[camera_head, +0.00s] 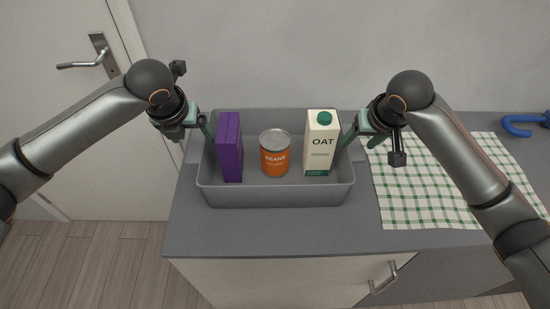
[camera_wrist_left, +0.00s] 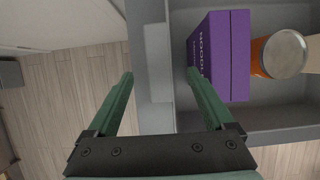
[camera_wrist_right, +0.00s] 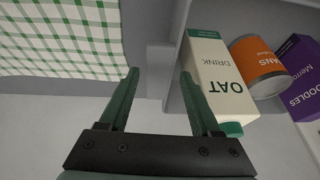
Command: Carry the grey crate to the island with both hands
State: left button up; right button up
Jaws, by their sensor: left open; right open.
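The grey crate (camera_head: 275,198) stands on the grey counter. In it are a purple noodles box (camera_head: 230,147), an orange bean can (camera_head: 275,155) and a white oat drink carton (camera_head: 321,143). My left gripper (camera_head: 209,132) is open at the crate's left side; in the left wrist view its fingers (camera_wrist_left: 160,85) lie either side of the crate's left wall. My right gripper (camera_head: 350,135) is open at the right side; in the right wrist view its fingers (camera_wrist_right: 160,80) lie either side of the right wall (camera_wrist_right: 158,58). I cannot tell whether any finger touches the crate.
A green-and-white checked cloth (camera_head: 435,190) lies on the counter right of the crate. A blue object (camera_head: 522,124) is at the far right. A white door (camera_head: 80,120) is on the left. The counter's front edge (camera_head: 270,255) is close to the crate, with a cabinet handle (camera_head: 384,278) below.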

aim_at(198, 142)
pick_arm(q)
jog(key=x, duration=0.6)
jog(key=shift+w, duration=0.1)
pick_arm(e)
jog(key=x, duration=0.6)
pick_arm(q)
jog(key=c, duration=1)
pick_arm(e)
jog(key=c, duration=1)
pick_arm(q)
grip_shut()
pick_arm(e)
grip_shut()
pick_arm(q)
jog(key=shift+w+r, duration=0.15)
jog(key=shift+r, duration=0.1)
pick_arm(e)
jog(key=shift+w+r, duration=0.2)
jog(key=shift+r, duration=0.05)
